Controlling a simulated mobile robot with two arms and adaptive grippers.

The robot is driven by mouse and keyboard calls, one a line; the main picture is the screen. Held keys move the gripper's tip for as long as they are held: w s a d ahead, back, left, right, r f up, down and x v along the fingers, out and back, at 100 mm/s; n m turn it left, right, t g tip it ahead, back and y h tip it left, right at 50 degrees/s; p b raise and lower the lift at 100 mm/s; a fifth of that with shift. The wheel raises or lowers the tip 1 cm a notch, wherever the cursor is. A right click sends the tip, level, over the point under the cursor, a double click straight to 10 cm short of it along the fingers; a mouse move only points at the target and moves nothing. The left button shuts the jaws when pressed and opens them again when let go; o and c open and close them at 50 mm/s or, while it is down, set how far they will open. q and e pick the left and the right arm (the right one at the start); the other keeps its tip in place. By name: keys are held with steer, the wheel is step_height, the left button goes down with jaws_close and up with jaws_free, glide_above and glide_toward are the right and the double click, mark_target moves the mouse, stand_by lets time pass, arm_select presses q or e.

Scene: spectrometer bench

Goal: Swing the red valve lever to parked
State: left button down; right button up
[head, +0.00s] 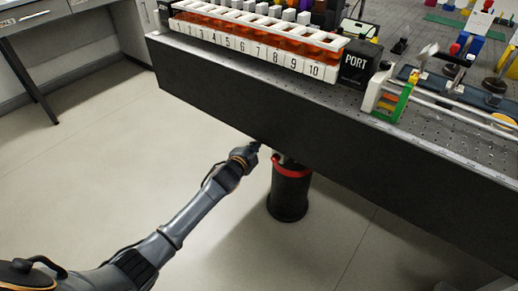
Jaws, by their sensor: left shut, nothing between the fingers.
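My left gripper (254,148) reaches in from the lower left, below the front edge of the bench. It is shut and empty, with its tip close to the bench's dark front panel; I cannot tell if they touch. Just to its right is a black round bench leg (289,196) with a red band (291,171) near its top. A small red knob (454,49) stands among the parts at the upper right of the bench. I cannot tell which red part, if any, is the valve lever. My right gripper is not in view.
The bench's dark front panel (330,125) crosses the view above my left gripper. The pale floor (110,130) at left is clear.

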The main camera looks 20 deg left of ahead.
arm_select(q)
steer(key=shift+d, duration=0.1)
stand_by(0.3)
steer(key=v, duration=1.2)
steer(key=shift+s+d, duration=0.35)
steer(key=shift+d, duration=0.25)
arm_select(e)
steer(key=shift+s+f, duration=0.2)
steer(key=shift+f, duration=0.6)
